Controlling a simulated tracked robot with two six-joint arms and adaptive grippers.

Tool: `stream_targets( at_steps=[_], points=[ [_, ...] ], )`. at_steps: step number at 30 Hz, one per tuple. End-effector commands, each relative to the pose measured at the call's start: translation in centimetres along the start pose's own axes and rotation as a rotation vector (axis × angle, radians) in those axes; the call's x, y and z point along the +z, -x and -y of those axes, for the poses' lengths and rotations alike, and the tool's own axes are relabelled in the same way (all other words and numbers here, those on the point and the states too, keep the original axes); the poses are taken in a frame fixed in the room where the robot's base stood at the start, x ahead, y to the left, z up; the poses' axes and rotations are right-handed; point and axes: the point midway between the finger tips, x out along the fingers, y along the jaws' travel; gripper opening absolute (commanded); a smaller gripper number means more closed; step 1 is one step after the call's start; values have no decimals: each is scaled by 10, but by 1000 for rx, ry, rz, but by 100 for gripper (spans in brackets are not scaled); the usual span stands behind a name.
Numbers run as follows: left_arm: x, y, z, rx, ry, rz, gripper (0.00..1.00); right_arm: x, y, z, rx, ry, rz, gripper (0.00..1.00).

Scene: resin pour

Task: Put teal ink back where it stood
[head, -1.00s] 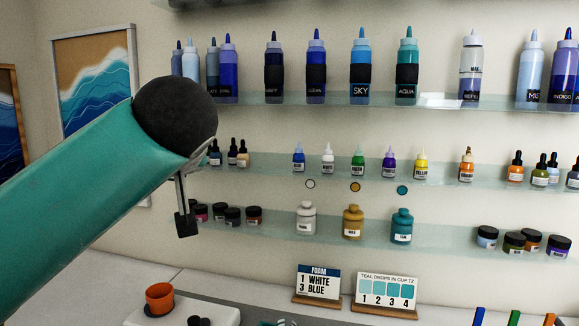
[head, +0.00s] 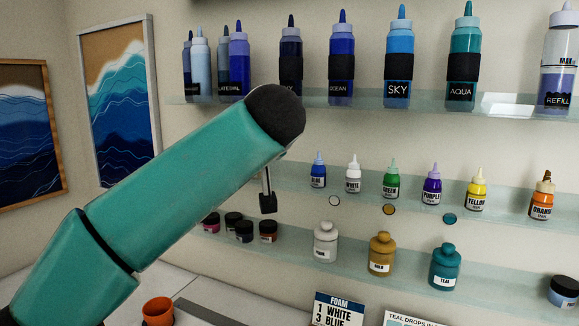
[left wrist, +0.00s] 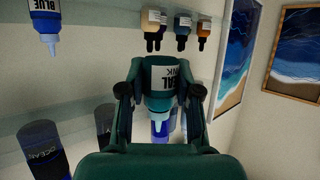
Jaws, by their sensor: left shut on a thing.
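My left gripper (left wrist: 165,95) is shut on the teal ink bottle (left wrist: 160,78), whose partly hidden label ends in "INK". The left wrist picture is upside down, so the bottle is held upright like the shelf bottles. In the head view my arm hides the bottle and most of the gripper; only a dark finger of the left gripper (head: 267,203) shows, in front of the left part of the shelves. Several dropper bottles (left wrist: 182,25) show close to the held bottle in the left wrist view. My right gripper is not in view.
The middle glass shelf (head: 290,178) carries blue (head: 318,170), white and other nozzle bottles. The lower shelf holds dark jars (head: 243,230) and a teal-coloured bottle (head: 445,268). Large squeeze bottles (head: 341,65) line the top shelf. An orange cup (head: 158,311) is below.

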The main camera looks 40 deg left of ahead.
Motion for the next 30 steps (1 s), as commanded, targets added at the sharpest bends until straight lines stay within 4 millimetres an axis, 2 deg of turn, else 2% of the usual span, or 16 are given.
stream_targets(
  at_steps=[1,6,17,18,21,30],
  points=[
    [-9,-10,-10,-6,-4,2,0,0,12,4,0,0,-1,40],
    [-24,-42,-39,-3,-3,2,0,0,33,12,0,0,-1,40],
    [-44,-94,-83,0,-2,1,0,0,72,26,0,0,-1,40],
    [-30,-97,-81,1,-3,1,0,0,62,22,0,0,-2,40],
    [-18,-101,-80,1,-3,0,0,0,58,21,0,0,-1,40],
    [2,-109,-80,2,-2,0,0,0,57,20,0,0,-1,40]
  ],
)
